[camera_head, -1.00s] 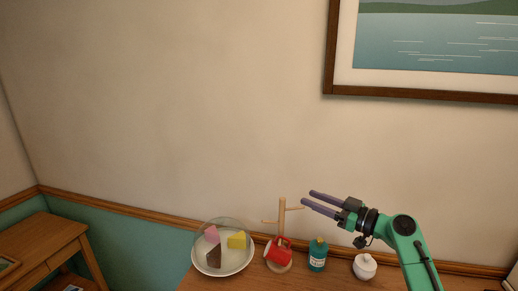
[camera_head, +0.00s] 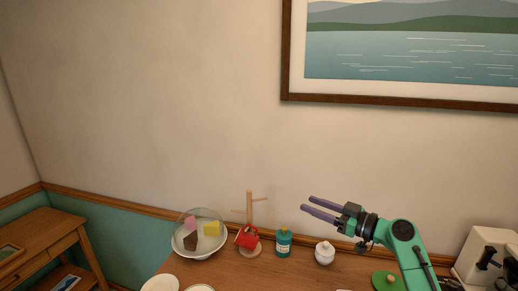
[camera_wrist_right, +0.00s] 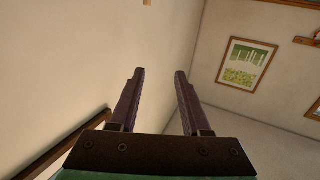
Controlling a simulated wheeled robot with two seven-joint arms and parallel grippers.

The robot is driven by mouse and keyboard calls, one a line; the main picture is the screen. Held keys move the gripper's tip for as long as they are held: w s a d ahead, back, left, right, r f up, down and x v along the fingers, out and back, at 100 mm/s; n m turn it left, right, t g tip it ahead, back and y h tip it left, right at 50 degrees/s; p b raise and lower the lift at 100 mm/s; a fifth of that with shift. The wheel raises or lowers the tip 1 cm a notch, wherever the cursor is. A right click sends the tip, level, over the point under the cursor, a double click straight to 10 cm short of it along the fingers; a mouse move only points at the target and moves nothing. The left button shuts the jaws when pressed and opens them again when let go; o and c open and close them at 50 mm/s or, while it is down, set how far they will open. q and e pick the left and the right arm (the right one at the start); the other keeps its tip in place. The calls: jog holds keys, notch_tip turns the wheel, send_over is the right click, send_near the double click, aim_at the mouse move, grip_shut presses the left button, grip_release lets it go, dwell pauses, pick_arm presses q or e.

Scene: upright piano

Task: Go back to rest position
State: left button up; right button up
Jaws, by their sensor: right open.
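My right gripper (camera_head: 312,206) is raised above the wooden counter in the head view, its purple fingers pointing left. In the right wrist view its two fingers (camera_wrist_right: 158,74) stand apart with nothing between them. A red mug (camera_head: 247,237) hangs low on a wooden mug tree (camera_head: 250,208), to the left of and below the fingers. The gripper looks apart from all the items on the counter. My left gripper is not in any view.
On the wooden counter (camera_head: 245,273) stand a cake dish with a clear dome (camera_head: 199,249), a teal canister (camera_head: 283,244), a white lidded pot (camera_head: 324,253) and a white machine (camera_head: 483,252). A framed picture (camera_head: 410,55) hangs behind. A small wooden table (camera_head: 40,240) is at left.

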jog(key=s+a+f+m+g+h, duration=0.1)
jog(key=s+f+g+h, duration=0.15)
jog(key=s+f, duration=0.45)
jog(key=s+a+f+m+g+h, duration=0.1)
jog(key=s+f+g+h, duration=0.15)
jog(key=f, duration=0.85)
jog(key=s+d+f+m+g+h, duration=0.1)
jog(key=s+d+f+m+h, duration=0.25)
jog(key=s, duration=0.75)
jog(key=s+d+f+m+g+h, duration=0.2)
jog(key=s+d+f+h, duration=0.3)
jog(key=s, duration=0.6)
notch_tip(320, 180, down, 35)
jog(key=s+g+b, duration=0.1)
jog(key=s+b, duration=0.2)
jog(key=b, duration=1)
pick_arm(q)
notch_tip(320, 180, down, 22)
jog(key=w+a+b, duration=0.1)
jog(key=b, duration=0.8)
pick_arm(e)
jog(key=s+d+f, duration=0.1)
jog(key=s+f, duration=0.7)
jog(key=f, duration=0.4)
jog(key=s+d+f+g, duration=0.1)
jog(key=s+d+f, duration=0.1)
jog(key=s+f, duration=0.6)
notch_tip(320, 180, down, 4)
jog(key=shift+d+f, duration=0.1)
jog(key=shift+d, duration=0.1)
